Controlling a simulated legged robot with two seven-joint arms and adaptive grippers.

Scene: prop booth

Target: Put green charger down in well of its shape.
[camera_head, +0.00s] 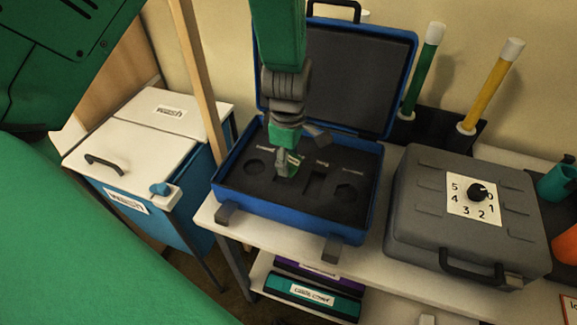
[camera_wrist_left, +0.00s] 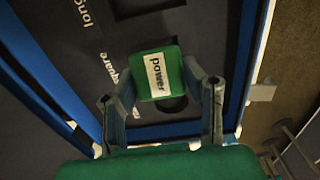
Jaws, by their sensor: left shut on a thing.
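In the head view the charger (camera_head: 293,166) is low over the dark foam of the open blue case (camera_head: 285,206), left of centre. The foam has a round well (camera_head: 255,167) at left, a long well (camera_head: 315,183) and a many-sided well (camera_head: 346,192) at right. The words "square" and "long" show in the wrist view. A dark well shows partly beneath the charger. I cannot tell whether the charger touches the foam. My right gripper is out of view.
The case's raised lid (camera_head: 345,75) stands behind my left gripper. A wooden post (camera_head: 197,75) rises left of the case. A grey case with a numbered dial (camera_head: 465,205) is at right on the white bench. Green (camera_head: 424,70) and yellow (camera_head: 490,88) tubes stand behind.

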